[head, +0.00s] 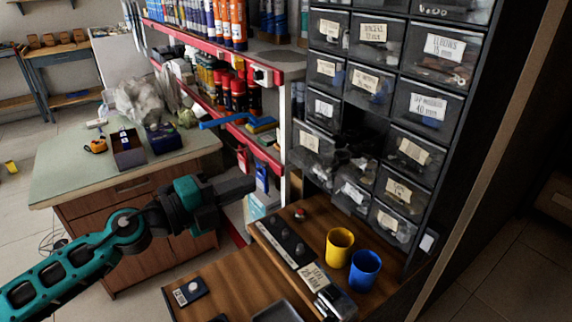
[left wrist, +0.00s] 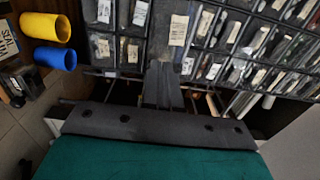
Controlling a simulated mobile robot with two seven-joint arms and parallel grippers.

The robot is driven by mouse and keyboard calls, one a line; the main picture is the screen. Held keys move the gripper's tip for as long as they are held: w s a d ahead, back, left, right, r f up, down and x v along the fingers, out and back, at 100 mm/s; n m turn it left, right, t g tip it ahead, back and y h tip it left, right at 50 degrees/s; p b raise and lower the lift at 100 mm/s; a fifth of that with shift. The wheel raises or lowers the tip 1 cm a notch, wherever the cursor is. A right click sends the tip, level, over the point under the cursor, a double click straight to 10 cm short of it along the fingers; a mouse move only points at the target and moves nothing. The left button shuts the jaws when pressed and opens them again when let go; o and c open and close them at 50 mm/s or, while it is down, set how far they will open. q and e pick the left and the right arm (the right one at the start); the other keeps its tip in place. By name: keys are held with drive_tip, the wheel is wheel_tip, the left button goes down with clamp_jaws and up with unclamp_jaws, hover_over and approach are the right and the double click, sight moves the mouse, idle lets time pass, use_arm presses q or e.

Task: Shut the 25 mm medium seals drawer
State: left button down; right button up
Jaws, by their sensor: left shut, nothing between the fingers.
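The cabinet of dark labelled drawers (head: 402,73) stands at the right of the head view. One drawer (head: 313,156) at its lower left seems to stick out, with dark parts inside. A dark gap (head: 362,128) shows to its right. Most labels are too small to read, so I cannot tell which drawer is the 25 mm medium seals one. My left gripper (head: 247,186) is shut and empty, left of the cabinet and apart from it in the head view. In the left wrist view its fingers (left wrist: 163,86) point toward the drawer fronts. My right gripper is not in view.
A yellow cup (head: 339,249) and a blue cup (head: 364,271) stand on the wooden bench below the drawers. A label card (head: 314,277) is beside them. Red-edged shelves (head: 222,50) with bottles and tubes stand behind my left gripper. A green-topped workbench (head: 75,170) is at the left.

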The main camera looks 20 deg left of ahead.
sight(299, 164)
use_arm(q)
drive_tip(key=p+x, duration=0.1)
drive_tip(key=x, duration=0.7)
drive_tip(key=shift+w+d+r+p, duration=0.1)
drive_tip(key=shift+w+d+p, duration=0.2)
drive_tip(key=shift+p, duration=0.1)
drive_tip(key=shift+w+d, duration=0.3)
drive_tip(key=shift+w, duration=0.1)
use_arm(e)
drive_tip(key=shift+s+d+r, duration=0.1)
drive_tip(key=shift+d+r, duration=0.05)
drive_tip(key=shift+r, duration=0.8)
